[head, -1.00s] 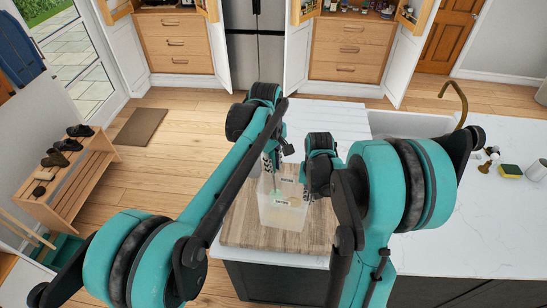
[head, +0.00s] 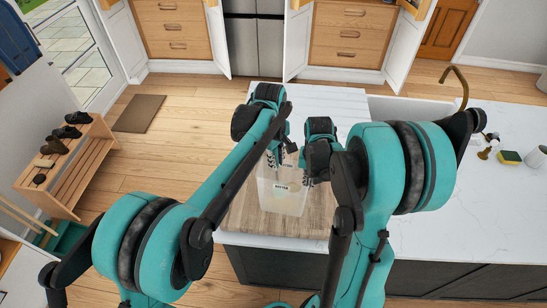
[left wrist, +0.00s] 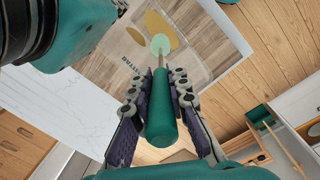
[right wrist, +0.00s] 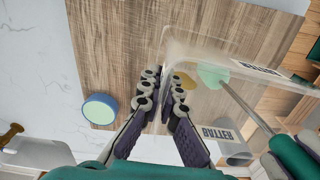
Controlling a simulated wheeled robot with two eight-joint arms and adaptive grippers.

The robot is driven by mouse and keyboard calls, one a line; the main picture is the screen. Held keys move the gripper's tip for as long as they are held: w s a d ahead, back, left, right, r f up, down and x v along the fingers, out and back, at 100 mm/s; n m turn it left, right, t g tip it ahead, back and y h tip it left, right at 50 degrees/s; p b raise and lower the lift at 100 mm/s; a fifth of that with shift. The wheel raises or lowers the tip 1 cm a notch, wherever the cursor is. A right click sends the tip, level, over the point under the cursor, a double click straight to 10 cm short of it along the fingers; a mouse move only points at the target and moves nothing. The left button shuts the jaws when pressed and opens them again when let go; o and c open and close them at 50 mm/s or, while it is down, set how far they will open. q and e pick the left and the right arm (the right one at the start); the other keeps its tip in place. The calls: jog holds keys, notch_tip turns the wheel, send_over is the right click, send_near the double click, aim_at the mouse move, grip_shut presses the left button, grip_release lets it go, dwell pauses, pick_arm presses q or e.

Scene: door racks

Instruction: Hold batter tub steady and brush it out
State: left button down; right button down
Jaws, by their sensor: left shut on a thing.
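The clear batter tub (head: 284,203) stands on a wooden board, with its BATTER label on the near side. My left gripper (left wrist: 160,78) is shut on the green handle (left wrist: 161,115) of a brush. The brush's pale round head (left wrist: 160,44) is inside the tub, beside yellow batter patches (left wrist: 158,24); whether it touches them is unclear. The brush head also shows through the tub in the right wrist view (right wrist: 213,75). My right gripper (right wrist: 165,78) has its fingers close together on either side of the tub's wall and looks shut on it. In the head view, the arms partly hide both grippers.
The wooden board (head: 245,215) lies on the white island counter (head: 440,235). A round blue-rimmed item (right wrist: 100,109) with a pale green top is near the right gripper. A sink with a brass tap (head: 460,80) and a yellow-green sponge (head: 509,158) are to the right.

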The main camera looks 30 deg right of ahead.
pick_arm(q)
jog(key=shift+s+d, duration=0.2)
jog(key=shift+s, duration=0.35)
jog(key=shift+s+d, duration=0.15)
jog(key=shift+s, duration=0.35)
